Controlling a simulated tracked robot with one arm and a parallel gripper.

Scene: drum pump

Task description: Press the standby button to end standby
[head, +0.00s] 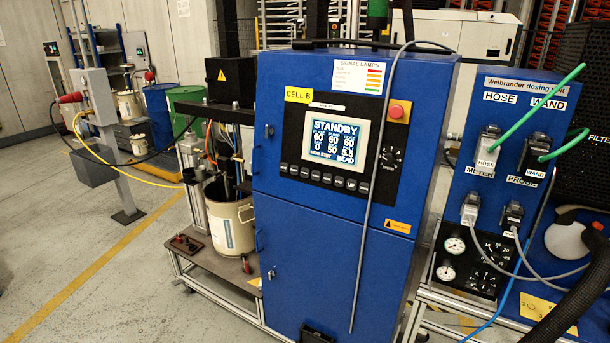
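The blue control cabinet (335,240) labelled "CELL B" stands in the middle of the head view. Its lit screen (335,138) reads "STANDBY" at the top, with rows of numbers below. A row of small dark buttons (325,177) runs under the screen. Their markings are too small to read, so I cannot tell which one is the standby button. A black rotary knob (389,158) and a red emergency stop (396,111) on a yellow plate sit right of the screen. My gripper does not show in this view.
A thin grey cable (371,195) hangs across the cabinet front, just right of the buttons. A blue dosing unit (497,152) with cables stands at right. A drum (230,228) on a low cart (212,262) stands at left. Open floor (110,290) lies at front left.

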